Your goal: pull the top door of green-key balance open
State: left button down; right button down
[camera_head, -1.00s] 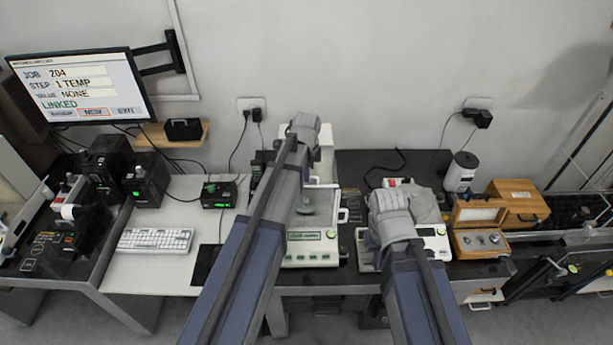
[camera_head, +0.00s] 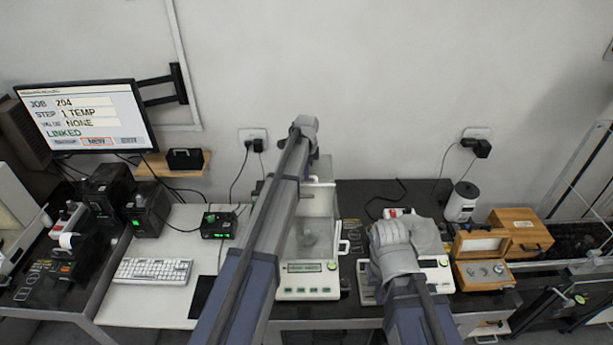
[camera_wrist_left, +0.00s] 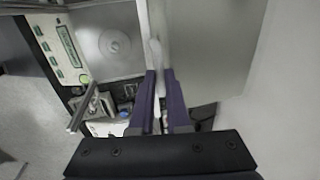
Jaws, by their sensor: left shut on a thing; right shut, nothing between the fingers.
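The green-key balance (camera_head: 295,294) stands at the middle of the dark table, its round green key (camera_head: 332,266) at the right of its front panel. Its clear weighing chamber (camera_head: 311,226) is partly hidden by my left arm. In the left wrist view the balance panel (camera_wrist_left: 58,38) and round pan (camera_wrist_left: 114,42) are at upper left. My left gripper (camera_wrist_left: 160,76) is shut on a pale upright handle (camera_wrist_left: 155,52) beside the chamber. Whether this is the top door's handle I cannot tell. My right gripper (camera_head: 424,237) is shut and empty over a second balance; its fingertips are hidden.
The second balance (camera_head: 436,275) is on the right, beside an open wooden weight box (camera_head: 483,273). A white cylinder (camera_head: 462,201) stands behind. A keyboard (camera_head: 152,270) and a small black box with a green display (camera_head: 218,225) are at left. The back wall is close behind.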

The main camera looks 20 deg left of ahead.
pick_arm(q)
jog(key=c, duration=0.9)
grip_release()
jog(key=r+p, duration=0.2)
jog(key=s+r+p, duration=0.1)
jog(key=r+p, duration=0.4)
jog(key=shift+s+d+r+p, duration=0.25)
jog(key=shift+r+p, duration=0.1)
